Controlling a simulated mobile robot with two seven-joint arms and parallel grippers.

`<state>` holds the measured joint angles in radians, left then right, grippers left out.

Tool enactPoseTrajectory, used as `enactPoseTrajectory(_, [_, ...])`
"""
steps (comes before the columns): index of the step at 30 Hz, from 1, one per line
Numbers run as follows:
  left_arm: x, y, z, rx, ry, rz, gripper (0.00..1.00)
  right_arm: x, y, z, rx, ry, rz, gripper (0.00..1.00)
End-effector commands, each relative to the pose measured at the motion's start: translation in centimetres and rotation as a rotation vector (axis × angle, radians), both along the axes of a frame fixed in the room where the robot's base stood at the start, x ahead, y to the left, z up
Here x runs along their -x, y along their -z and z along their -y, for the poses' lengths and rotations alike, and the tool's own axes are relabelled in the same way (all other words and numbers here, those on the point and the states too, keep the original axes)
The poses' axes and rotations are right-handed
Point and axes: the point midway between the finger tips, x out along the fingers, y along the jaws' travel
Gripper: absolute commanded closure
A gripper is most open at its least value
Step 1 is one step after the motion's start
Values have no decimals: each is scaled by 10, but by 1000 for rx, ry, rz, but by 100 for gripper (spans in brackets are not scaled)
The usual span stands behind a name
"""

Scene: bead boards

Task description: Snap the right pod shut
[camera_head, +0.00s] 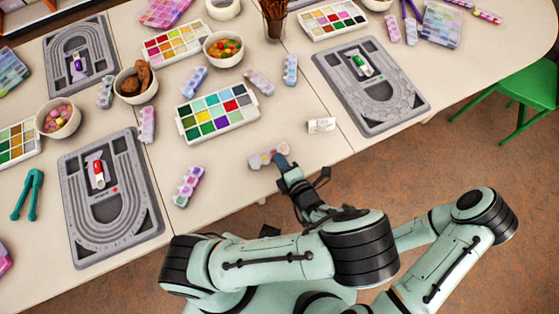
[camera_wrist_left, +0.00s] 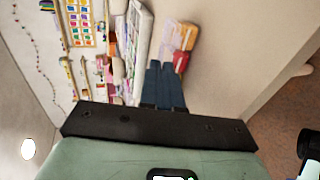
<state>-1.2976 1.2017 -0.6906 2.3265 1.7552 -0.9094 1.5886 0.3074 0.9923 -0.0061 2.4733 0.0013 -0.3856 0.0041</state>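A small pale pod (camera_head: 262,159) with purple and orange-tinted compartments lies near the table's front edge in the head view. My left gripper (camera_head: 283,163) is at its right end, fingers pointing down at it. In the left wrist view the pod (camera_wrist_left: 183,36) shows as orange and pink blocks with a red part, just past the fingertips. The blue fingers (camera_wrist_left: 162,72) lie side by side with no clear gap, so the gripper looks shut, with nothing seen between them. I cannot tell whether they touch the pod. My right gripper is out of view.
A white card-like block (camera_head: 321,125) lies right of the pod. A color palette tray (camera_head: 217,112) stands behind it, and another pod (camera_head: 188,186) lies to the left. Grey bead boards (camera_head: 385,118) flank the area. The table's front edge is close.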

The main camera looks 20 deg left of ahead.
Motion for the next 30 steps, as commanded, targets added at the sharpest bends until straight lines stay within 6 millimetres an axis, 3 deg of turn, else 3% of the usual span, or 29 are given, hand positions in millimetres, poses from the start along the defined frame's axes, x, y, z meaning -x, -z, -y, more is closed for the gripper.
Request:
enactPoseTrajectory(1, [2,10,1,-26,2,19,100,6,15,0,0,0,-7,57])
enactPoseTrajectory(3, [2,11,2,-60,1,48,100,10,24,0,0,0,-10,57])
enactPoseTrajectory(10, [2,15,3,-141,1,113,100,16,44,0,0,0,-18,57])
enactPoseTrajectory(29, [2,14,3,-179,0,146,100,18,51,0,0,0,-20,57])
enactPoseTrajectory(30, [2,14,3,-179,0,146,91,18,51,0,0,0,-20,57])
